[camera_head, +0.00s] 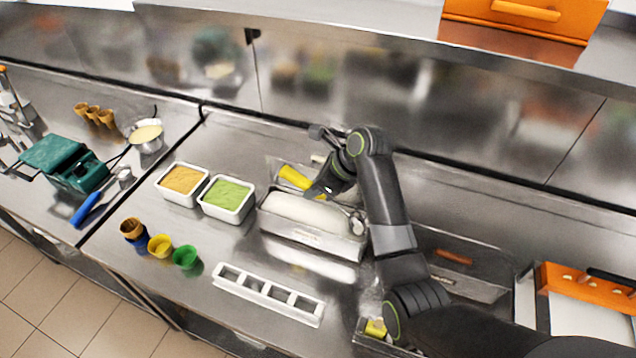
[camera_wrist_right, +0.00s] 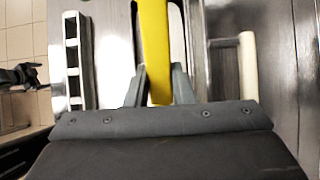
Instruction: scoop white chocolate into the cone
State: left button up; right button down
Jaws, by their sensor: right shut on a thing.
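A long metal pan (camera_head: 310,242) of white chocolate (camera_head: 300,208) stands mid-counter. My right gripper (camera_head: 322,190) is above its far side, shut on a yellow handle (camera_head: 298,179). In the right wrist view the yellow handle (camera_wrist_right: 154,45) runs between its fingers (camera_wrist_right: 158,88); the tool's working end is hidden. A brown cone (camera_head: 132,227) stands in a blue cup at the front left, well away from the gripper. A dark shape (camera_wrist_right: 25,75) at the left of the wrist view looks like my left gripper, too small to read.
Tubs of orange (camera_head: 182,180) and green (camera_head: 228,194) filling stand left of the pan. Yellow (camera_head: 160,246) and green (camera_head: 185,257) cups stand near the cone. A white slotted holder (camera_head: 268,294) lies in front.

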aim_at(285, 169)
jog(key=shift+w+a+f+h, duration=0.2)
jog(key=shift+a+f+h, duration=0.2)
jog(key=shift+a+h, duration=0.1)
jog(key=shift+w+a+r, duration=0.15)
jog(key=shift+a+r, duration=0.15)
jog(key=shift+r, duration=0.35)
jog(key=shift+w+a+r, duration=0.1)
jog(key=shift+a+r, duration=0.2)
jog(key=shift+r, duration=0.35)
jog(key=shift+w+a+r, duration=0.15)
jog(key=shift+a+r, duration=0.15)
jog(key=shift+r, duration=0.35)
jog(key=shift+w+a+f+g+h, duration=0.1)
jog(key=shift+w+a+g+h, duration=0.2)
jog(key=shift+a+h, duration=0.3)
jog(key=shift+w+a+g+h, duration=0.15)
jog(key=shift+a+g+h, duration=0.15)
jog(key=shift+a+h, duration=0.25)
jog(key=shift+w+a+f+g+h, duration=0.1)
jog(key=shift+w+a+g+h, duration=0.2)
jog(key=shift+a+h, duration=0.3)
jog(key=shift+a, duration=0.2)
jog(key=shift+h, duration=0.25)
jog(key=shift+f, duration=0.1)
